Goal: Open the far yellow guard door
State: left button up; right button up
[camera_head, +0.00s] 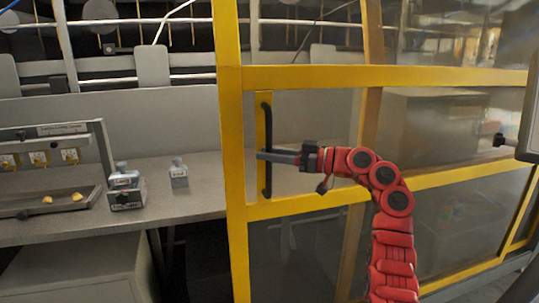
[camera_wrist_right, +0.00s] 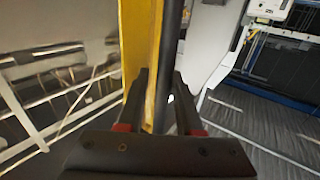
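The yellow guard door (camera_head: 234,180) has clear panels and fills the right half of the head view. A vertical black handle (camera_head: 268,122) is mounted on a yellow strip near its left edge. My right gripper (camera_head: 272,156) reaches in from the right, across the middle of the handle. In the right wrist view, its two fingers (camera_wrist_right: 161,110) are apart, with the black handle bar (camera_wrist_right: 171,45) running between them and space beside it. I cannot tell whether either finger touches the bar. My left gripper is not in view.
A grey counter (camera_head: 205,200) lies left of the door. It holds a small grey box (camera_head: 126,195), a small bottle (camera_head: 179,174) and a tray (camera_head: 72,200) with yellow pieces. A grey panel (camera_head: 531,120) stands at the far right edge.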

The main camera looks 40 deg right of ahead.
jog(key=shift+s, duration=0.1)
jog(key=v, duration=1.7)
jog(key=shift+d, duration=0.15)
jog(key=shift+s, duration=0.1)
